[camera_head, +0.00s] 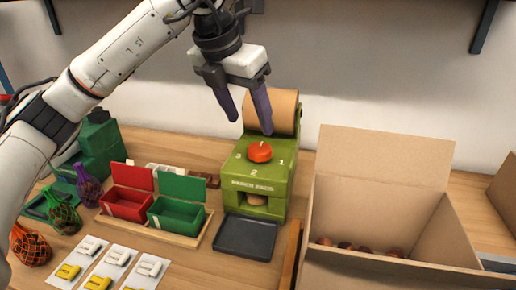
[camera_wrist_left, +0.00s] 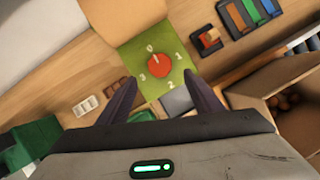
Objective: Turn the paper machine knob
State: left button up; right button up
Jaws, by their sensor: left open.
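The green paper machine (camera_head: 258,181) stands on the table near the centre of the head view, with a brown paper roll (camera_head: 283,108) on its back. Its red knob (camera_head: 259,152) sits on the top face among printed numbers. In the left wrist view the knob (camera_wrist_left: 159,64) shows with a light mark pointing toward the 0. My left gripper (camera_head: 247,118) is open and empty, fingers pointing down, above the machine and apart from the knob. In the left wrist view its fingers (camera_wrist_left: 162,100) lie either side below the knob. My right gripper is not in view.
A dark tray (camera_head: 246,237) lies in front of the machine. Red (camera_head: 126,204) and green (camera_head: 177,216) boxes stand to its left. An open cardboard box (camera_head: 385,210) with chestnuts stands to the right. Netted bags (camera_head: 64,217) lie at the far left.

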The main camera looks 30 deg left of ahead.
aim_at(259, 148)
pick_arm(q)
jog(key=x, duration=0.9)
jog(key=shift+c, duration=0.5)
jog(key=c, duration=1)
jog(key=shift+o, duration=0.2)
